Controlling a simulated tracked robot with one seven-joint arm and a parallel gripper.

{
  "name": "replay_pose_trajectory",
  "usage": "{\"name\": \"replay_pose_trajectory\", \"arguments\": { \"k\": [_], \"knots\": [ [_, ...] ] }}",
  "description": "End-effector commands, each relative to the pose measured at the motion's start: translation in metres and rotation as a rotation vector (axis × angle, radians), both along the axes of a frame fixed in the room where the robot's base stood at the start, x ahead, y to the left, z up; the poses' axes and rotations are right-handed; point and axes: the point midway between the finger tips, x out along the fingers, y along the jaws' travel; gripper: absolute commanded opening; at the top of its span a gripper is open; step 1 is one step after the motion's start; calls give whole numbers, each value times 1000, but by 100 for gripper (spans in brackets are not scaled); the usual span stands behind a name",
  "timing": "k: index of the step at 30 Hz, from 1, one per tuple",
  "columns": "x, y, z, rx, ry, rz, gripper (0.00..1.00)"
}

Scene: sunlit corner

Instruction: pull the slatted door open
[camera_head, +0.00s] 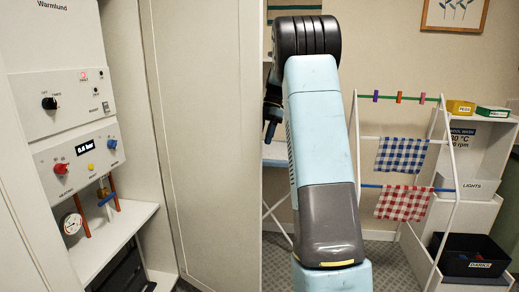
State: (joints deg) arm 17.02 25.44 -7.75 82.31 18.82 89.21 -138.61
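A tall pale door panel (208,130) stands at the right of an open cupboard, its free edge upright near the middle of the picture. No slats show on the face I see, so I cannot tell for sure that it is the slatted door. My blue arm rises just right of this edge. A dark part with a blue tip, seemingly my gripper (271,128), shows partly behind the arm, close to the panel's edge. Its fingers are too hidden to tell open from shut, or whether they touch the door.
Inside the cupboard are a white boiler (55,60) with knobs, a pressure gauge (71,223) and copper pipes, above a shelf (105,242). On the right stand a drying rack (447,215) with checked cloths, white bins and a black crate (470,268). Patterned floor shows between.

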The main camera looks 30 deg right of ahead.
Motion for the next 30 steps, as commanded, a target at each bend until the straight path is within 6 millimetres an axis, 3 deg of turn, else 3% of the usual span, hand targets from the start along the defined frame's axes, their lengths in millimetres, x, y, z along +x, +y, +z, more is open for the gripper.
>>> {"name": "replay_pose_trajectory", "arguments": {
  "k": [6, 12, 30],
  "knots": [
    [7, -16, 38, -2, -1, 0, 42],
    [10, -24, 58, -1, 1, -1, 42],
    [11, -26, 65, -1, 2, 0, 42]
  ]
}}
